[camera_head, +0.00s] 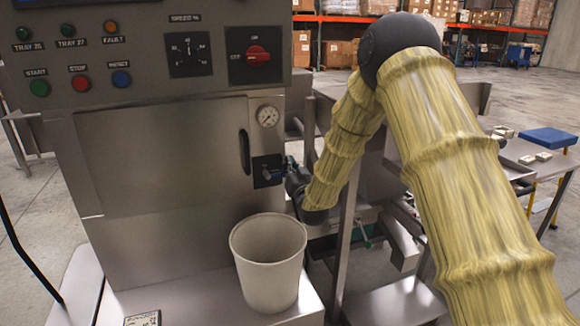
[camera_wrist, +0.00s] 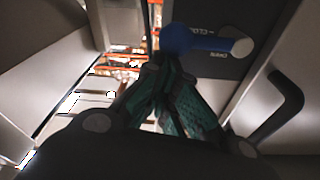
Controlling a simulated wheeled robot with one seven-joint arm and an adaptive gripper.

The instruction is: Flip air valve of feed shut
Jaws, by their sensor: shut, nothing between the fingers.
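The air valve is a small blue lever on a dark plate (camera_head: 262,163) on the right part of the steel machine's front, below the round gauge. In the wrist view the blue lever (camera_wrist: 210,44) lies across its dark labelled plate (camera_wrist: 215,65), with a pale round end at the right. My gripper (camera_head: 287,174) is at the plate's right side in the head view, partly hidden by its own wrist. In the wrist view its teal-padded fingers (camera_wrist: 157,70) are together and empty, just below the lever's left end. Whether they touch the lever I cannot tell.
A pale bucket (camera_head: 268,266) stands on the machine's ledge below the valve. A black door handle (camera_head: 245,152) is left of the plate, and the gauge (camera_head: 267,116) is above. The control panel (camera_head: 150,50) is higher. A steel table (camera_head: 530,165) is at the right.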

